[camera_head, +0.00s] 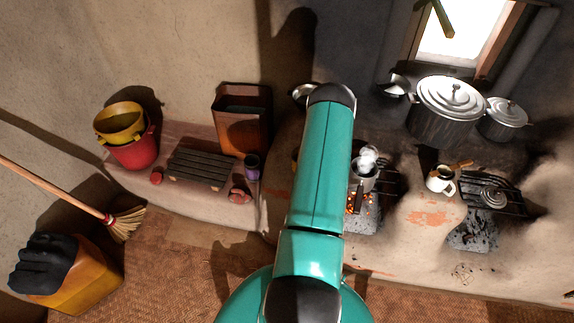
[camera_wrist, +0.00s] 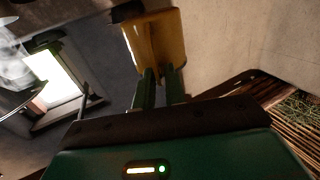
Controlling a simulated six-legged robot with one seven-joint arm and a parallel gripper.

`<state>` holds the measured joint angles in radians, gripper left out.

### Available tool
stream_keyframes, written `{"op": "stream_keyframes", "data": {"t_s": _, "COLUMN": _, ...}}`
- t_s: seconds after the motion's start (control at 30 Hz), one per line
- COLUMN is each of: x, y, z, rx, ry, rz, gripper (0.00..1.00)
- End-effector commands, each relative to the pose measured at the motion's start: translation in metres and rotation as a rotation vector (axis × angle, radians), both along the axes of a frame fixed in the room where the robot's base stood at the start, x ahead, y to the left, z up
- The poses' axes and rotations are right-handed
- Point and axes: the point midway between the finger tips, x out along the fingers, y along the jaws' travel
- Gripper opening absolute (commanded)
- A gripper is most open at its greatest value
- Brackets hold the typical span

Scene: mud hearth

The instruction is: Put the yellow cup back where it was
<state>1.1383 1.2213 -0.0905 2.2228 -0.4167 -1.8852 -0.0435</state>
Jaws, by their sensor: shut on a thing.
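The yellow cup (camera_wrist: 155,38) shows at the top middle of the wrist view, in front of the wall. My gripper (camera_wrist: 160,80) is shut on it, with its two green fingers meeting the cup's near end. The cup is up in the air in that view and looks slightly tilted in the picture. In the head view my teal arm covers the gripper.
A steaming pot (camera_head: 363,176) stands over glowing coals. A white mug (camera_head: 440,180) sits between the fires, and large pots (camera_head: 445,118) stand behind. A dark purple cup (camera_head: 251,168) stands beside a slatted rack (camera_head: 200,169). A woven tray (camera_wrist: 285,110) is right in the wrist view.

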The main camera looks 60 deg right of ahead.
Motion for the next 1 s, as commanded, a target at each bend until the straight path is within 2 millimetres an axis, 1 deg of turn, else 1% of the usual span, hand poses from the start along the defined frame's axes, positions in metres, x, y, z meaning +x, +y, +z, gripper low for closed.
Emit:
{"op": "stream_keyframes", "data": {"t_s": 0.03, "x": -0.005, "y": -0.003, "z": -0.001, "rx": 0.0, "ry": -0.001, "rz": -0.01, "gripper": 0.0}}
{"op": "stream_keyframes", "data": {"t_s": 0.07, "x": -0.005, "y": -0.005, "z": -0.002, "rx": 0.0, "ry": -0.001, "rz": -0.012, "gripper": 0.0}}
{"op": "stream_keyframes", "data": {"t_s": 0.13, "x": 0.0, "y": -0.009, "z": -0.005, "rx": -0.001, "ry": -0.002, "rz": -0.014, "gripper": 0.0}}
{"op": "stream_keyframes", "data": {"t_s": 0.27, "x": 0.023, "y": -0.021, "z": -0.016, "rx": -0.002, "ry": -0.004, "rz": -0.013, "gripper": 0.0}}
{"op": "stream_keyframes", "data": {"t_s": 0.3, "x": 0.032, "y": -0.024, "z": -0.02, "rx": 0.0, "ry": -0.004, "rz": -0.012, "gripper": 0.0}}
{"op": "stream_keyframes", "data": {"t_s": 0.53, "x": 0.078, "y": -0.048, "z": -0.043, "rx": -0.001, "ry": -0.004, "rz": -0.013, "gripper": 0.0}}
{"op": "stream_keyframes", "data": {"t_s": 0.6, "x": 0.086, "y": -0.053, "z": -0.059, "rx": 0.001, "ry": -0.002, "rz": -0.013, "gripper": 0.0}}
{"op": "stream_keyframes", "data": {"t_s": 0.7, "x": 0.099, "y": -0.059, "z": -0.076, "rx": 0.001, "ry": -0.003, "rz": -0.013, "gripper": 0.0}}
{"op": "stream_keyframes", "data": {"t_s": 0.8, "x": 0.108, "y": -0.065, "z": -0.088, "rx": 0.0, "ry": -0.001, "rz": -0.013, "gripper": 0.0}}
{"op": "stream_keyframes", "data": {"t_s": 1.0, "x": 0.119, "y": -0.07, "z": -0.103, "rx": 0.0, "ry": -0.001, "rz": -0.013, "gripper": 0.0}}
